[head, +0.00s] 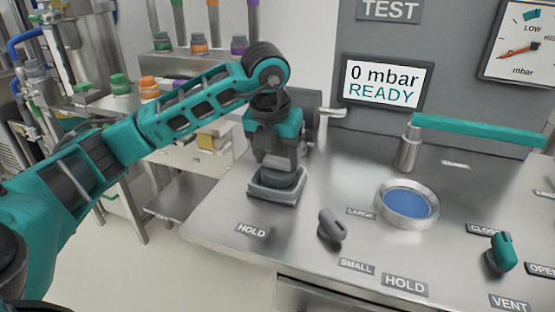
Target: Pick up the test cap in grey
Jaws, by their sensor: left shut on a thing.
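The grey test cap (279,178) sits low in a square grey holder (272,196) near the left edge of the steel bench, behind a HOLD label. My left gripper (279,172) points straight down over the holder and is shut on the cap. The fingers hide part of the cap, and I cannot tell whether its underside touches the holder. My right gripper is out of view.
Right of the holder are a grey lever (331,226), a round blue-centred port (406,203), a teal-armed clamp (478,130) and a teal knob (501,252). A screen (384,82) reads 0 mbar READY. Coloured caps stand on a shelf behind my left arm.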

